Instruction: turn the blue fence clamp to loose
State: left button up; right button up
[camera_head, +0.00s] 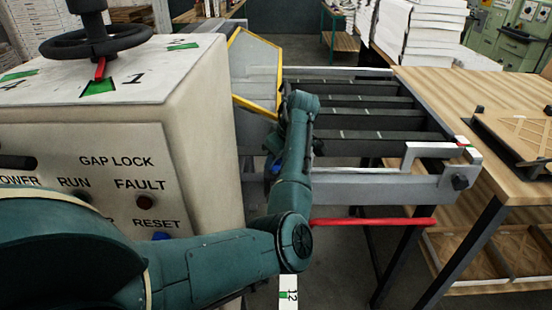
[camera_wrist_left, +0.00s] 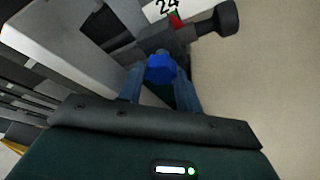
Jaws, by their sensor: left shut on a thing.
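The blue fence clamp (camera_wrist_left: 161,69) shows in the left wrist view as a blue knob end at the upper middle. My left gripper (camera_wrist_left: 163,84) is shut on it, with one finger on each side. Part of the clamp is hidden between the fingers. In the head view my left arm reaches past the front of the white machine to the near left end of the roller table. A small blue patch (camera_head: 275,165) shows there beside my wrist; the arm hides most of that spot. My right gripper is not in view.
The white machine (camera_head: 195,140) with its gap lock panel stands close on the left. A dark handwheel (camera_head: 97,41) sits on its top. The roller table's grey rail (camera_head: 385,186) and a red bar (camera_head: 372,222) run right. A wooden table (camera_head: 490,95) stands beyond.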

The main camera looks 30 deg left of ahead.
pick_arm(q)
jog(key=n+g, duration=0.1)
jog(key=n, duration=0.2)
jog(key=shift+w+n, duration=0.15)
jog(key=shift+n, duration=0.15)
jog(key=shift+g, duration=0.3)
jog(key=o, duration=1)
jog(key=shift+r, duration=0.25)
